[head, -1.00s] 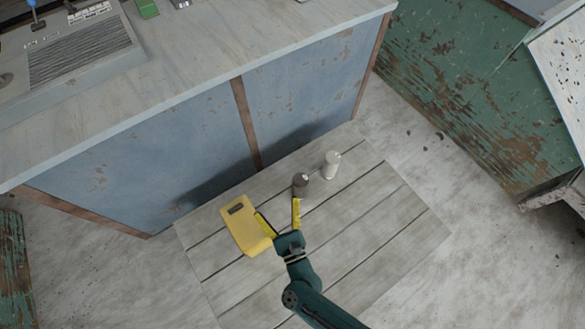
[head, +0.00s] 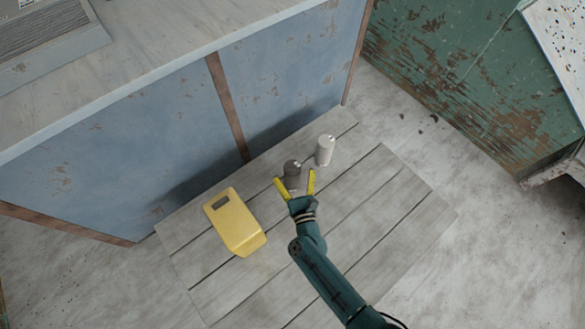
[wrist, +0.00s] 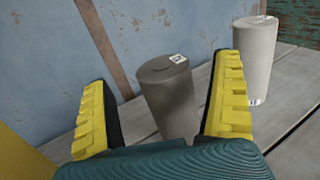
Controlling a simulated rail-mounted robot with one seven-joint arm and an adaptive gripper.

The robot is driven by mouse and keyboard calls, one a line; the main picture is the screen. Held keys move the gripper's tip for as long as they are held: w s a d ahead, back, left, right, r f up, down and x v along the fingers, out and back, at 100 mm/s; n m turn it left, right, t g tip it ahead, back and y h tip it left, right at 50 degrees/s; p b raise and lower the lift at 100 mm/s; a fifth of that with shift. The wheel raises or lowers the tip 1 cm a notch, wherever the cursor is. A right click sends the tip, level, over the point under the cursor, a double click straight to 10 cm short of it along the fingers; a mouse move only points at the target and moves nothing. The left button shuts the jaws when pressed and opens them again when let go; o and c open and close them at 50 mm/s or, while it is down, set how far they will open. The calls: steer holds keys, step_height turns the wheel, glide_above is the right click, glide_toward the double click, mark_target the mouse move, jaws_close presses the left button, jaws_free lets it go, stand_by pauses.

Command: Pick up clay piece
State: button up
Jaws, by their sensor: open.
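A dark grey-brown cylinder (head: 292,172) stands upright on the wooden plank table (head: 385,215); it also fills the middle of the wrist view (wrist: 170,98), with a small white label on its top. A pale cylinder (head: 325,150) stands behind and to its right, also seen in the wrist view (wrist: 255,60). The frames do not make clear which one is the clay piece. My gripper (head: 295,177) is open and empty, its yellow fingers pointing at the dark cylinder. In the wrist view (wrist: 165,75) the dark cylinder shows between the fingers; whether they touch it I cannot tell.
A yellow container (head: 235,222) with a dark slot lies on the table left of my gripper. A blue worn cabinet (head: 150,150) stands behind the table, and a green worn one (head: 470,80) is at the right. The table's right side is clear.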

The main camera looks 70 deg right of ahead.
mark_target(292, 167)
steer(key=x, duration=0.3)
steer(key=shift+w+d+f+b, duration=0.1)
steer(key=shift+d+f+b, duration=0.1)
steer(key=shift+d+b, duration=0.15)
steer(key=shift+a, duration=0.15)
steer(key=shift+c, duration=1.3)
steer(key=c, duration=0.9)
steer(key=shift+r, duration=0.2)
steer(key=shift+c, duration=1)
